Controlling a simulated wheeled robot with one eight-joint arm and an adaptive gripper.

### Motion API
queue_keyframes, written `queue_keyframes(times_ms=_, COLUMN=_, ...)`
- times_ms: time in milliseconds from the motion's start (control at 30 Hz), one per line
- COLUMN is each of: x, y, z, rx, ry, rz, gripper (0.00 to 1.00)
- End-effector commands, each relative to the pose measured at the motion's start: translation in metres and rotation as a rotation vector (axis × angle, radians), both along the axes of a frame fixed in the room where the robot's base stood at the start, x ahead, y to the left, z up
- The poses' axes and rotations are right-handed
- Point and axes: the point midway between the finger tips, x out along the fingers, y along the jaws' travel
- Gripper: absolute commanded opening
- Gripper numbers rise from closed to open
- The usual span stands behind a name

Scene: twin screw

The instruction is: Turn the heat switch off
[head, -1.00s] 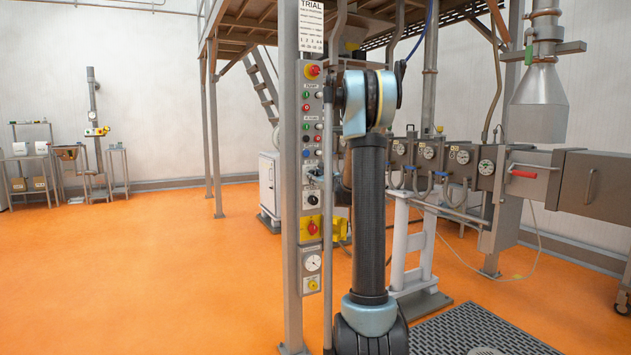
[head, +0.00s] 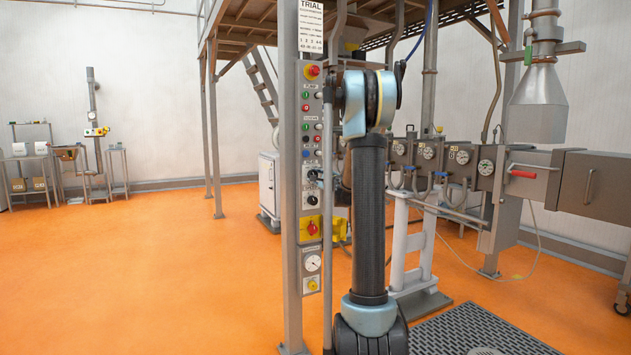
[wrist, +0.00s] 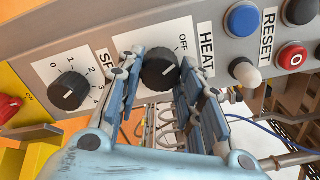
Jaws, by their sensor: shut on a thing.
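The heat switch (wrist: 158,75) is a round black knob on the grey panel, beside the HEAT label (wrist: 206,48) and the OFF mark (wrist: 183,43), in the wrist view. My gripper (wrist: 163,62) has its blue-grey fingers on both sides of this knob and is shut on it. In the head view, my gripper is small and partly hidden at the control panel (head: 312,263), with my arm in front to the right.
A second black knob (wrist: 69,91) with a numbered scale sits left of my gripper. A blue button (wrist: 243,19), a white knob (wrist: 244,71) and a red button (wrist: 292,56) are to the right. A red switch (wrist: 8,107) on yellow lies at the far left. Open orange floor extends left.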

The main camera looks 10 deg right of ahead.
Motion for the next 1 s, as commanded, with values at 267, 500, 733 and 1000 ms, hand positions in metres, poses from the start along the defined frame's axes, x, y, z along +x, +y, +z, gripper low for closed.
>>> queue_keyframes(times_ms=267, x=-0.0016, y=0.0023, z=-0.0013, rx=-0.038, ry=-0.012, rz=0.005, gripper=0.1)
queue_keyframes(times_ms=500, x=-0.0019, y=0.0027, z=-0.0015, rx=-0.04, ry=-0.012, rz=0.006, gripper=0.1)
queue_keyframes(times_ms=733, x=-0.0019, y=0.0025, z=-0.0014, rx=-0.039, ry=-0.012, rz=0.005, gripper=0.54)
queue_keyframes(times_ms=1000, x=-0.0011, y=0.0012, z=-0.0007, rx=-0.038, ry=-0.012, rz=0.003, gripper=0.54)
